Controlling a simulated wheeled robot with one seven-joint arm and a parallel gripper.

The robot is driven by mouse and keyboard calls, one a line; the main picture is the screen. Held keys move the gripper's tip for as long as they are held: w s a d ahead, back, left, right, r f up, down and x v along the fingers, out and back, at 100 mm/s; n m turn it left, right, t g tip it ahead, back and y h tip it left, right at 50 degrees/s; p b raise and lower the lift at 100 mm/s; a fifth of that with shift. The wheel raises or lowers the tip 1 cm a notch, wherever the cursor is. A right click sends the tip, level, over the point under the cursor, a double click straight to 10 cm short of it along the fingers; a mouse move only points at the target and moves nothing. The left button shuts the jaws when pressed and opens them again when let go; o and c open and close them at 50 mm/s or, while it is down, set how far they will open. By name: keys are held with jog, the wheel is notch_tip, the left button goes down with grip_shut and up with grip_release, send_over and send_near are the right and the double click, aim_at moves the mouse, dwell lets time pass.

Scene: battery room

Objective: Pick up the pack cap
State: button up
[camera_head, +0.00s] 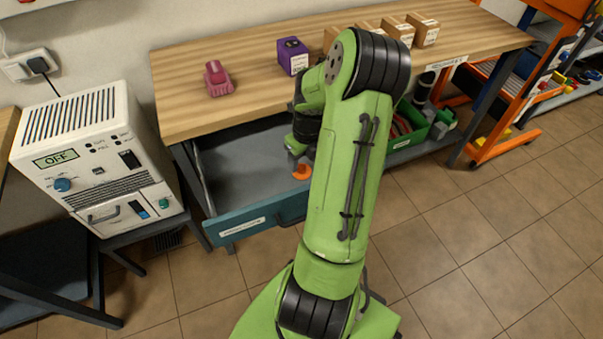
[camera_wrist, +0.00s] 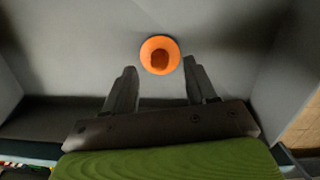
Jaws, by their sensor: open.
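The pack cap is most likely the orange round piece (camera_head: 302,172) lying in the open drawer (camera_head: 225,172) under the workbench. It also shows in the wrist view as an orange disc with a darker raised knob (camera_wrist: 160,55), on the grey drawer floor. My gripper (camera_wrist: 158,75) is open and empty. In the wrist view its two dark fingers point toward the cap, their tips on either side of the cap's near edge, apart from it. Whether they are at the cap's height I cannot tell. In the head view my green arm hides the gripper's fingers.
Drawer walls stand left and right of the gripper, with the blue front (camera_head: 262,217) nearest me. On the bench (camera_head: 190,115) are a pink object (camera_head: 217,79), a purple box (camera_head: 292,56) and several cardboard boxes. A white power unit (camera_head: 95,160) stands left; green bins (camera_head: 411,118) lie right.

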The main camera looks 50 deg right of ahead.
aim_at(302, 166)
jog(key=f, duration=0.3)
jog(key=shift+w+b, duration=0.2)
jog(key=shift+b, duration=0.15)
jog(key=shift+r, duration=0.15)
jog(key=shift+c, duration=0.2)
grip_shut()
